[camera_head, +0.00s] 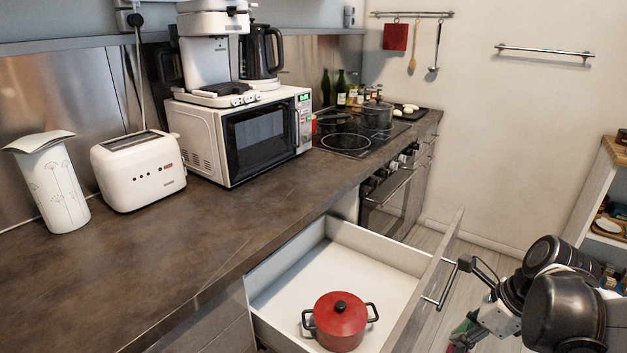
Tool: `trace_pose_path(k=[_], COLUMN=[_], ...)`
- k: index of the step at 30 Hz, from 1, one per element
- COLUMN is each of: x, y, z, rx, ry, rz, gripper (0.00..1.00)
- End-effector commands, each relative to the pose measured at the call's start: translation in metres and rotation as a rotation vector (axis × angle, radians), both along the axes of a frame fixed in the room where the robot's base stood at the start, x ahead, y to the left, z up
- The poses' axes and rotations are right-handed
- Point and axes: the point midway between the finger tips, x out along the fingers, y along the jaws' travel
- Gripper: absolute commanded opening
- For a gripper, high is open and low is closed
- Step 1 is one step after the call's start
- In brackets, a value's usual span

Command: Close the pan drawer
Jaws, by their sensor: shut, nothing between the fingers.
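The pan drawer (286,285) is pulled open below the counter, with its white floor and sides showing. A red pot (340,322) with a black knob and two side handles sits inside near the drawer's front. The drawer front carries a metal bar handle (431,299) on its outer face. My gripper (465,263) is shut and empty, at the far end of this handle on the outer side of the drawer front. It looks close to the bar, but I cannot tell whether it touches. My arm comes in from the lower right and hides part of the floor.
The counter (225,230) holds a toaster (138,170), a white microwave (240,135) and a hob (352,142) with a pot. The oven (387,200) is beyond the drawer. A shelf unit (590,205) stands at the right. Some floor is clear beyond the drawer.

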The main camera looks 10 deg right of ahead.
Motion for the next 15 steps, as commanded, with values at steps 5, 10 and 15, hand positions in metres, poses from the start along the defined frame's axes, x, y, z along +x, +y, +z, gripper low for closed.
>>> trace_pose_path(k=[5, 10, 15], x=[0.007, 0.015, 0.023], y=[0.007, 0.015, 0.024], z=[-0.025, -0.056, -0.085], rx=[-0.001, -0.002, -0.002], ry=[-0.001, -0.002, -0.002], rz=[0.004, 0.006, 0.006], gripper=[0.0, 0.0, 0.0])
